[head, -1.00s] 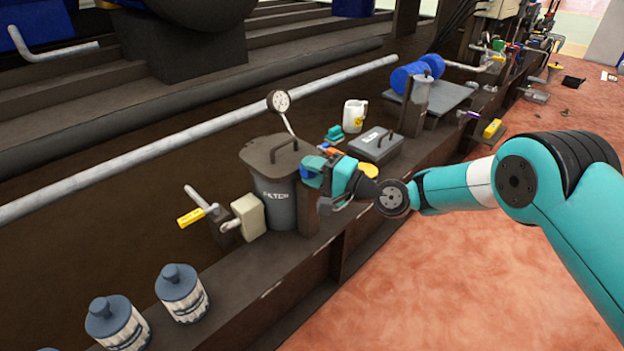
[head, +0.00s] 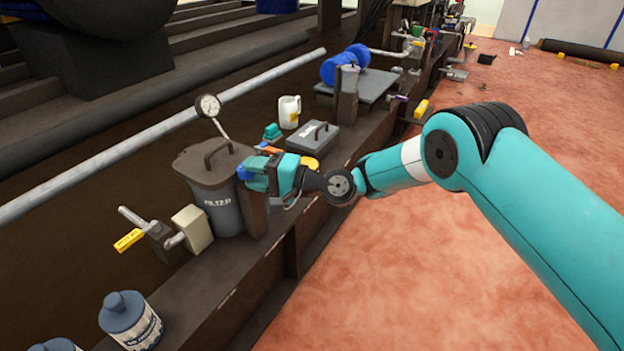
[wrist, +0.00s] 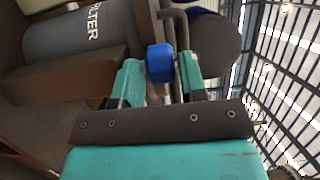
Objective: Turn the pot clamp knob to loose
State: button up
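The pot is a dark grey bin (head: 224,208) marked FILTER, upright on the ledge with its handled lid (head: 208,162) on. It also shows on its side in the wrist view (wrist: 65,42). The clamp knob is blue (wrist: 160,63), beside the pot; in the head view a bit of it (head: 243,172) shows at the pot's right edge. My gripper (wrist: 163,78) is at the knob, with one teal finger on each side of it. The fingers lie close to the knob, but firm contact on both sides is not clear. The knob's setting cannot be read.
A dial gauge (head: 208,105) stands behind the pot. A yellow-handled valve (head: 130,240) and a labelled bottle (head: 130,322) are left. The reddish floor (head: 400,270) is open.

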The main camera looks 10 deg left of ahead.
jog(key=s+d+b, duration=0.1)
jog(key=d+b, duration=0.7)
jog(key=d, duration=0.8)
jog(key=shift+s, duration=0.4)
jog(key=s+d+r+n+g+h+p, duration=0.1)
jog(key=s+d+r+n+h+p, duration=0.35)
jog(key=s+r, duration=0.35)
jog(key=s+d+r+n+g+h+p, duration=0.1)
jog(key=s+d+r+n+h+p, duration=0.3)
jog(key=s+r, duration=0.4)
jog(key=s+d+r+h+p, duration=0.3)
jog(key=s+d+h, duration=0.2)
jog(key=s+d, duration=0.5)
notch_tip(320, 180, up, 38)
jog(key=p, duration=3.7)
jog(key=shift+d+p, duration=0.3)
jog(key=shift+p, duration=0.1)
